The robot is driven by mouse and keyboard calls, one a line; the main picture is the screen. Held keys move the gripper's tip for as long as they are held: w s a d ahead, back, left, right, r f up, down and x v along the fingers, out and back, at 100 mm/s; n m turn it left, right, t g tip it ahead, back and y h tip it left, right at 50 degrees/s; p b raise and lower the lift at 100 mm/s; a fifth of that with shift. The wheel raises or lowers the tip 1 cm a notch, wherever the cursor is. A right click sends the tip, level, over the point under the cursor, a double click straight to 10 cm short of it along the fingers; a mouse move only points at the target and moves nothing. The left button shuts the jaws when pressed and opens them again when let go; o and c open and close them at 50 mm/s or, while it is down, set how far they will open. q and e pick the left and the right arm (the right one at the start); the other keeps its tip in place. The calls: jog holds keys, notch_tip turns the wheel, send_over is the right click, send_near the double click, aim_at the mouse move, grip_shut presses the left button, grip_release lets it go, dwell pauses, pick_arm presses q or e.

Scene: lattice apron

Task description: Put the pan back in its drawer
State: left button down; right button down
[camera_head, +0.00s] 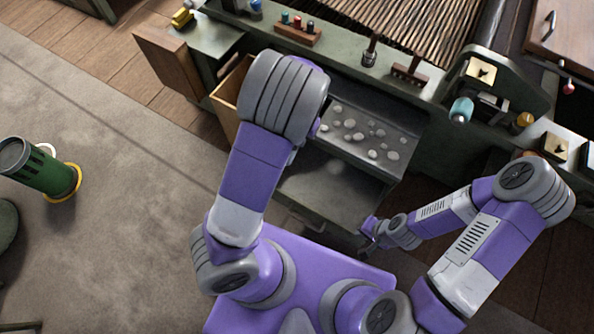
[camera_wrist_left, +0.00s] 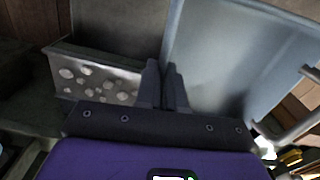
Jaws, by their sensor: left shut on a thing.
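A grey pan (camera_head: 398,113) with several pale, stone-like lumps in it lies at the front of the green bench, above and behind an open, empty-looking drawer (camera_head: 325,192). In the left wrist view the lumpy pan (camera_wrist_left: 95,75) is left of my fingers, and a smooth blue-grey surface, seemingly the drawer (camera_wrist_left: 225,65), is on the right. My left gripper (camera_wrist_left: 166,85) is shut at the pan's end; the exact contact is dark. In the head view my left forearm hides this gripper. My right gripper (camera_head: 370,235) is beside the drawer's lower right corner, apart from the pan.
A wooden door (camera_head: 168,65) stands open at the left. A green cylinder (camera_head: 45,172) is on the floor far left; the floor between is clear.

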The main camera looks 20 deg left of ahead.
pick_arm(q)
jog(key=shift+m, duration=0.7)
jog(key=shift+w+d+f+b, duration=0.25)
jog(key=shift+w+f+b, duration=1.2)
jog(key=shift+f, duration=5.65)
jog(key=shift+w+d+f+b, duration=0.4)
jog(key=shift+f+b, duration=2.05)
jog(key=shift+f, duration=4.6)
jog(key=shift+w+d+f+b, duration=0.15)
jog(key=shift+w+f+b, duration=1.35)
jog(key=shift+f, duration=5.6)
jog(key=shift+s+r+b, duration=0.1)
jog(key=shift+s+b, duration=0.25)
jog(key=shift+s, duration=0.15)
jog(key=shift+f, duration=0.6)
jog(key=c, duration=1.2)
grip_release()
jog(key=shift+c, duration=0.2)
